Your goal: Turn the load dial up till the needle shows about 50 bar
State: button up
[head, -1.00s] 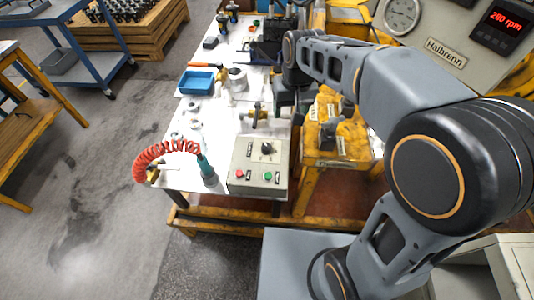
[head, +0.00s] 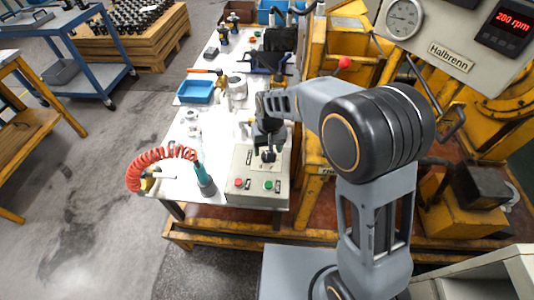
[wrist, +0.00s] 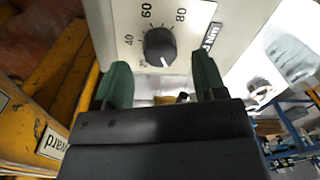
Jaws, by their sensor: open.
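The load dial (wrist: 160,47) is a dark round knob on a pale panel with marks 40, 60 and 80 in the wrist view. A white line shows at the knob's lower edge. My gripper (wrist: 162,78) is open, its two green fingers apart, with the knob ahead between them and not gripped. In the head view my gripper (head: 268,145) is close over the grey control box (head: 240,160) that carries the dial. The round gauge (head: 403,18) is on the panel at upper right; its needle is too small to read.
The box has a red button (head: 238,183) and a green button (head: 269,184) in front of the dial. A coiled orange hose (head: 135,170) lies to its left. A blue tray (head: 195,92) sits farther back. The red rpm display (head: 512,22) is lit at upper right.

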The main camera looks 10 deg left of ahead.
jog(key=shift+a+f, duration=0.1)
jog(key=shift+f, duration=1.35)
jog(key=c, duration=0.9)
